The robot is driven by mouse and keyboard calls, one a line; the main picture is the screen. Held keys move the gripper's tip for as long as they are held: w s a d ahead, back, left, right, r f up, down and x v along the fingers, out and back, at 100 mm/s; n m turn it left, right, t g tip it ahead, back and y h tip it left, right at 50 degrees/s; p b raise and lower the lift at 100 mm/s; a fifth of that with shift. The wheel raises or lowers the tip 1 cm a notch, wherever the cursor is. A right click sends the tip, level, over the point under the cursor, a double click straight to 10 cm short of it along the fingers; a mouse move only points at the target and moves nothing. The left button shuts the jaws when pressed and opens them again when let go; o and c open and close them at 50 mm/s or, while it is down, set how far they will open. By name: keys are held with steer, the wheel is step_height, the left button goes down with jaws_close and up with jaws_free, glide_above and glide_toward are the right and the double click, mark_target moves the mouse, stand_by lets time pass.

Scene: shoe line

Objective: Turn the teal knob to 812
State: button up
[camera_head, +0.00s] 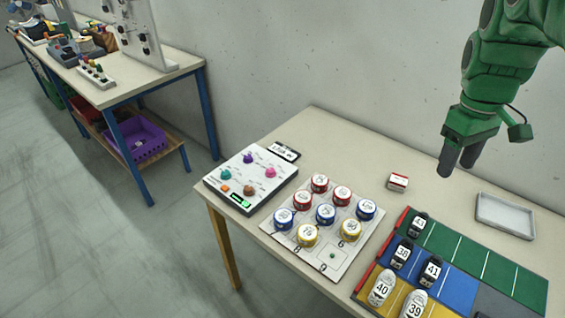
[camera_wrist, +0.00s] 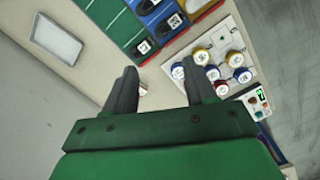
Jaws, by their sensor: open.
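The control box (camera_head: 215,181) is a pale panel at the left end of the near table in the head view. The teal knob (camera_head: 238,172) is on its left part, beside a purple knob (camera_head: 248,158), a pink knob (camera_head: 270,172) and a brown knob (camera_head: 249,190). A lit green display (camera_head: 241,201) is on its front; its digits are too small to read. The box also shows small at the right of the wrist view (camera_wrist: 255,103). My gripper (camera_head: 458,164) is open and empty, high above the table's right part, far from the knob. Its fingers show in the wrist view (camera_wrist: 160,75).
A board (camera_head: 312,262) with several red, blue and yellow round tins lies between box and mat. A striped mat (camera_head: 480,258) carries numbered shoes. A grey tray (camera_head: 505,215) and a small red-white box (camera_head: 397,182) lie behind. A black label (camera_head: 285,151) lies behind the control box.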

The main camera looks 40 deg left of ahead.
steer(key=w+a+f+n, duration=0.2)
steer(key=a+n, duration=0.2)
steer(key=a, duration=0.7)
steer(key=w+a+f+n+t, duration=0.1)
steer(key=w+a+f+n, duration=0.2)
steer(key=a, duration=0.8)
steer(key=w+a+f+n, duration=0.15)
steer(key=a+n, duration=0.35)
steer(key=a, duration=0.6)
steer(key=n+y, duration=0.1)
steer(key=n, duration=1.1)
glide_above(225, 172)
steer(key=shift+g, duration=0.3)
step_height(225, 172, down, 15)
steer(key=shift+r, duration=0.2)
steer(key=shift+f, duration=3.8)
steer(key=shift+c, duration=0.3)
jaws_close()
